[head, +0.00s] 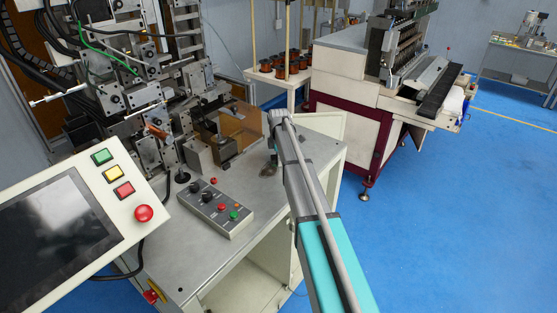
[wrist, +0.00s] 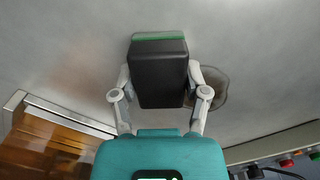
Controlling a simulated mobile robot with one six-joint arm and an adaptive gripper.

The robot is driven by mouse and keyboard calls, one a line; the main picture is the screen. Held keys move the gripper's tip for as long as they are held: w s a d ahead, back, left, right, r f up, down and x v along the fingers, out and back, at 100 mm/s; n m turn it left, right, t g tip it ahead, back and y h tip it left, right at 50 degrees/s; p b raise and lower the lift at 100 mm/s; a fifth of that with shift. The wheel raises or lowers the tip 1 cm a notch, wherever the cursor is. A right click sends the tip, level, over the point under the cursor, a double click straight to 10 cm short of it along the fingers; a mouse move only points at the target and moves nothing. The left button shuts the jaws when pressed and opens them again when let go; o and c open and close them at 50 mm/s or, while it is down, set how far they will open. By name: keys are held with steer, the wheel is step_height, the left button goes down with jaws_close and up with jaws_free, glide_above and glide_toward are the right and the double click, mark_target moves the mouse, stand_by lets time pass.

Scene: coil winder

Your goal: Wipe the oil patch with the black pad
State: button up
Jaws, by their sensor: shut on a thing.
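The black pad (wrist: 160,78), a dark block with a green strip along its far edge, is in the middle of the wrist view. My gripper (wrist: 160,92) is shut on it, one finger at each side. The oil patch (wrist: 215,90) is a brownish stain on the grey metal tabletop, just right of the pad. The right finger and the pad cover part of it. In the head view a dark spot that looks like the patch (head: 268,170) shows left of my arm. I cannot tell whether the pad touches the tabletop.
A control box (head: 215,207) with knobs and buttons sits on the metal table (head: 185,250), left of my arm. An amber clear panel (head: 240,122) and the winder's tooling stand behind it. A touchscreen panel (head: 60,235) is at the front left.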

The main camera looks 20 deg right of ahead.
mark_target(258, 177)
steer(key=shift+s+a, duration=0.1)
steer(key=shift+s+a, duration=0.55)
steer(key=shift+a, duration=0.2)
steer(key=shift+s+a, duration=0.5)
steer(key=shift+a, duration=0.2)
steer(key=shift+a, duration=0.1)
steer(key=shift+s+a+f, duration=0.1)
steer(key=shift+s+a, duration=1.05)
steer(key=shift+a, duration=0.25)
steer(key=shift+a, duration=0.1)
steer(key=shift+s+a, duration=0.55)
steer(key=shift+a, duration=0.15)
steer(key=shift+s+a, duration=0.5)
steer(key=shift+a, duration=0.2)
steer(key=shift+w+a, duration=0.45)
steer(key=shift+w, duration=0.1)
